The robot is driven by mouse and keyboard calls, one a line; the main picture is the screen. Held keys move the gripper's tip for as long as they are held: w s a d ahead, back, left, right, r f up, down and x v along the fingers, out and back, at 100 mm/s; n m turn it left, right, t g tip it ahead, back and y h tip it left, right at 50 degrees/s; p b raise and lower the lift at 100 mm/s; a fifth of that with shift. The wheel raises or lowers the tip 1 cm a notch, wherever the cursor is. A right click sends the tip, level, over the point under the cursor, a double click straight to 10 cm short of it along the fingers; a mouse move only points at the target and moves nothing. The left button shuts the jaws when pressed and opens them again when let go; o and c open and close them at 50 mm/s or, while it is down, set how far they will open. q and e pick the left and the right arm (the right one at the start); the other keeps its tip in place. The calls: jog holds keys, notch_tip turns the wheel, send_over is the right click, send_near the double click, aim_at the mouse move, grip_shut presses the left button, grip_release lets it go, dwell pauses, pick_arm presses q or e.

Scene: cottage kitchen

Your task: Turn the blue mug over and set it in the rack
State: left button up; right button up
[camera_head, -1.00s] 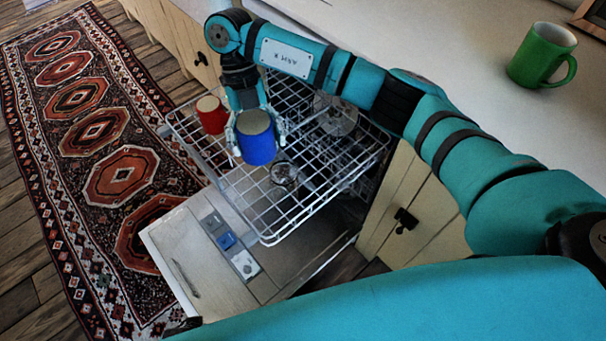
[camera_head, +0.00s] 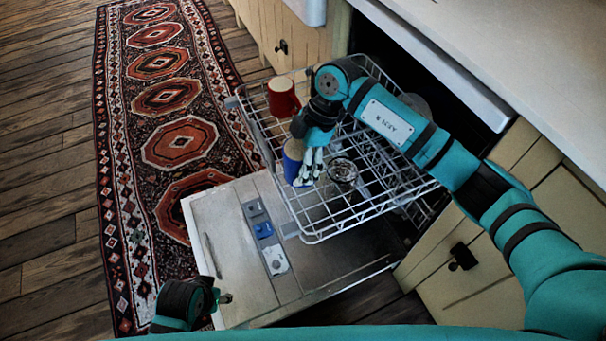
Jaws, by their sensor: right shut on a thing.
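The blue mug (camera_head: 292,170) is upside down, its flat tan base facing up, at the left side of the wire rack (camera_head: 318,238). My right gripper (camera_head: 308,166) is shut on it, with its fingers on the mug's right side. They hide part of the mug. I cannot tell whether its rim touches the wires. My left gripper (camera_head: 222,298) shows at the bottom left, over the lower part of the dishwasher door, away from the mug. Its fingers are too little seen to tell their state.
A red mug (camera_head: 283,99) stands upside down in the rack behind the blue one. A glass item (camera_head: 342,171) sits right of the blue mug. The open dishwasher door (camera_head: 225,237) lies below the rack. Cabinets (camera_head: 480,230) and a counter (camera_head: 500,60) are at the right.

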pick_arm(q)
jog(key=shift+r+b, duration=0.4)
jog(key=shift+r, duration=1.5)
pick_arm(e)
jog(key=shift+f, duration=2.45)
jog(key=o, duration=1.5)
jog(key=shift+o, duration=0.2)
jog(key=shift+r, duration=0.1)
pick_arm(q)
notch_tip(320, 180, down, 7)
jog(key=p, duration=0.2)
jog(key=shift+s, duration=0.2)
pick_arm(e)
jog(key=v, duration=1.1)
jog(key=shift+d+r, duration=0.15)
jog(key=shift+r, duration=0.25)
